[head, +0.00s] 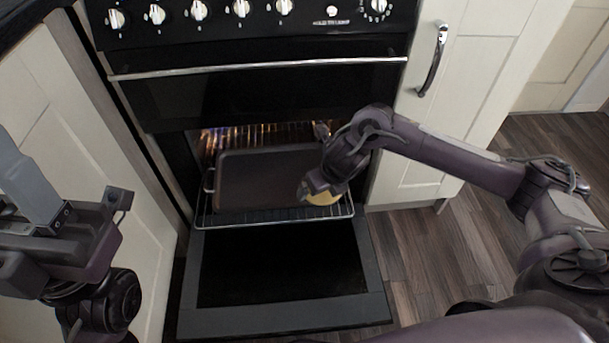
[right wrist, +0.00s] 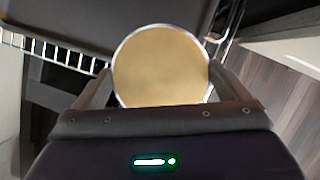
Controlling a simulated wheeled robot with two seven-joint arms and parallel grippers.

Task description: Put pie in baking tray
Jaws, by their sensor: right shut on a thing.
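A round golden pie (right wrist: 160,66) with a pale rim sits between the two fingers of my right gripper (right wrist: 158,90), which is shut on it. In the head view the pie (head: 324,198) is partly hidden under my right gripper (head: 322,188), at the right front part of the dark baking tray. The baking tray (head: 255,180) lies on the pulled-out oven rack; it also shows at the top of the right wrist view (right wrist: 100,22). I cannot tell whether the pie touches the tray. My left gripper (head: 95,205) is at the left, away from the oven; its fingertips are not clear.
The oven door (head: 285,312) is folded down in front. The wire rack (head: 225,219) sticks out above it. A cream cabinet (head: 440,110) stands at the right of the oven, with another at the left. Wooden floor (head: 430,250) is free at the right.

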